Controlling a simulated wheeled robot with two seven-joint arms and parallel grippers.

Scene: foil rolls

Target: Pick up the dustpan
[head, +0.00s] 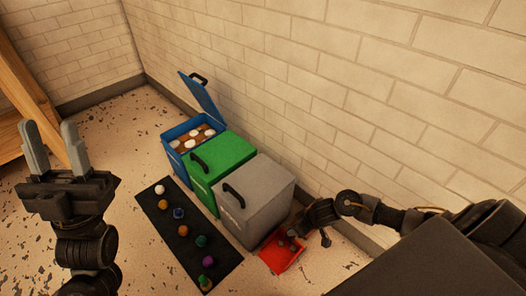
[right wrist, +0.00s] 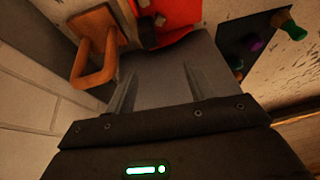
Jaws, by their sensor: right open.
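The red dustpan (head: 277,259) lies on the floor at the front of the grey bin (head: 258,190) in the head view. It also shows in part at the top of the right wrist view (right wrist: 180,12), with small pale bits beside a dark part. My right gripper (head: 306,228) reaches in from the right, over or beside the dustpan, and covers part of it. My left gripper (head: 55,147) is open and empty, raised at the left, far from the dustpan.
A green bin (head: 215,158) and an open blue bin (head: 177,132) stand along the brick wall. A black mat (head: 160,225) with several coloured items lies left of the bins. A brown handle on a tan block (right wrist: 95,58) shows in the right wrist view. Floor left of the mat is mostly clear.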

